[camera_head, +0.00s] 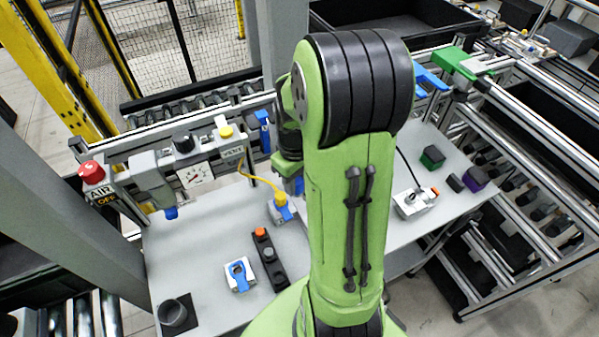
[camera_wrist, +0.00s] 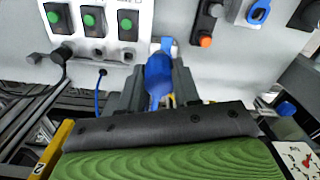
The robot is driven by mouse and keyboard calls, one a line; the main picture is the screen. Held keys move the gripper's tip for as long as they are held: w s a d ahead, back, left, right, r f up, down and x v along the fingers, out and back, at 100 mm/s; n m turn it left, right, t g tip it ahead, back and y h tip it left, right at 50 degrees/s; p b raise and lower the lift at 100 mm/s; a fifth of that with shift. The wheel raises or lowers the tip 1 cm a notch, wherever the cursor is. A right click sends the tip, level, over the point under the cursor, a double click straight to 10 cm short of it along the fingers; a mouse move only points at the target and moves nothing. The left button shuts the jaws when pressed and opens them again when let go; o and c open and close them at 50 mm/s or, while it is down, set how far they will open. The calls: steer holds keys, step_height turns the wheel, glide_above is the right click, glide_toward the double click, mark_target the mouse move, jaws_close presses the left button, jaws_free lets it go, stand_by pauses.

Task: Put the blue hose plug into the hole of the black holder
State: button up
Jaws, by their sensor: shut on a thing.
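The blue hose plug (camera_wrist: 158,75) is between the two dark fingers of my gripper (camera_wrist: 160,88) in the wrist view, and the jaws are shut on it. In the head view my green arm hides most of the gripper; a bit of blue shows beside the arm. The black holder (camera_head: 173,314) appears to be the dark round cup on a square black plate at the table's front left corner, well away from my gripper.
A black strip with an orange button (camera_head: 268,258) and a white block with a blue lever (camera_head: 239,274) lie between arm and holder. A yellow-cabled connector box (camera_head: 280,208) stands close left of my arm. A red button (camera_head: 91,172) and gauge panel line the back left.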

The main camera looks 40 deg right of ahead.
steer(key=s+a+b, duration=0.3)
steer(key=s+a, duration=0.5)
steer(key=a, duration=0.5)
steer(key=shift+s+a, duration=0.15)
steer(key=shift+a, duration=0.15)
stand_by(0.3)
steer(key=shift+f, duration=0.1)
